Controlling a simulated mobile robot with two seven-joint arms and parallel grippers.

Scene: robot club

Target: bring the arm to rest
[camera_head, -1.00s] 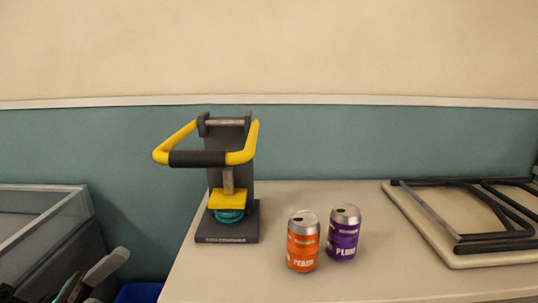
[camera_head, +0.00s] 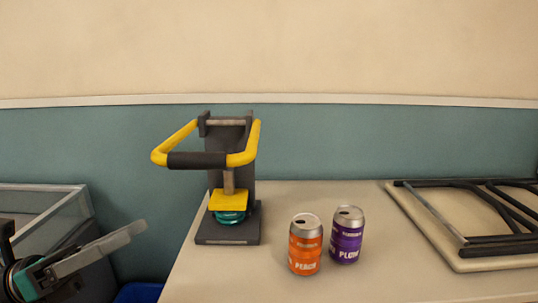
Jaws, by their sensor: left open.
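My left gripper (camera_head: 110,252) is at the lower left, off the table's left side. Only part of it shows, with a long grey finger pointing right; it is open, and I see nothing held in it. A can press (camera_head: 228,180) with a yellow and black handle stands at the table's left end. A flattened teal can (camera_head: 230,217) sits under its yellow plate. An orange can (camera_head: 305,245) and a purple can (camera_head: 346,236) stand upright side by side to the right of the press. My right gripper is not in view.
The pale table (camera_head: 220,275) has free room in front of the press. A folded black-framed item (camera_head: 470,215) lies on a board at the right. A grey bin (camera_head: 55,215) stands at the left, and a blue container (camera_head: 138,293) shows below the table's left edge.

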